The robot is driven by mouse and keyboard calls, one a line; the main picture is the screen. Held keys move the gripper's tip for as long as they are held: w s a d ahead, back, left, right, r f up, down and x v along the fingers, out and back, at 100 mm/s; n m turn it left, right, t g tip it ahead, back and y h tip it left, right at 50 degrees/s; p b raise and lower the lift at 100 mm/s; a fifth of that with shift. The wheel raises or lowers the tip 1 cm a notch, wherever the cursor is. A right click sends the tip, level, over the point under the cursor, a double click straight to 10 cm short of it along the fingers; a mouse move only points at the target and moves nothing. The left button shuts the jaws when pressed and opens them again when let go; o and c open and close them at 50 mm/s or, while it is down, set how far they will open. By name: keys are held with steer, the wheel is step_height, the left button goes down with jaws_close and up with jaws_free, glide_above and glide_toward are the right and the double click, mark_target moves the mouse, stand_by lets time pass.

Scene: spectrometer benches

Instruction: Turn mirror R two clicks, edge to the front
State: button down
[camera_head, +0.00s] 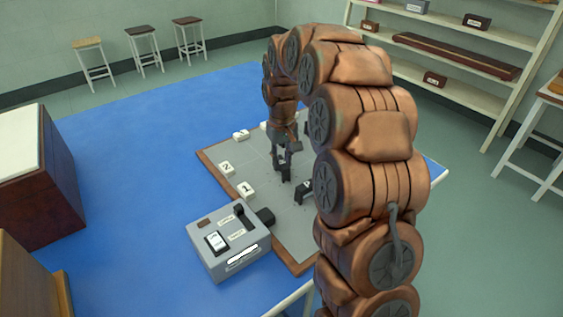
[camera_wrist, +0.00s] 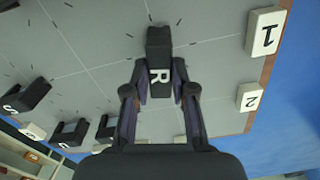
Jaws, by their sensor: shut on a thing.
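Mirror R is a dark block with a white letter R (camera_wrist: 158,52) in the wrist view. It stands on the grey gridded board (camera_head: 253,158). My gripper (camera_wrist: 160,82) is shut on it, with one finger on each side of the lettered part. In the head view my gripper (camera_head: 283,172) points down at the board, and its fingers largely hide the mirror. Short dark tick marks lie on the board around the mirror. The mirror's reflecting face cannot be made out.
White number blocks 1 (camera_head: 246,190) and 2 (camera_head: 227,168) stand along the board's edge. A grey instrument box (camera_head: 228,240) sits at the near edge. Another dark mount (camera_head: 303,190) is close to my gripper. More dark mounts, one lettered (camera_wrist: 25,97), show at left in the wrist view.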

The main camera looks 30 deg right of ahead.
mark_target(282, 161)
steer(key=shift+n, duration=1.1)
steer(key=c, duration=1)
jaws_free()
steer(key=shift+o, duration=0.2)
step_height(282, 161, up, 12)
steer(key=shift+s+a, duration=0.1)
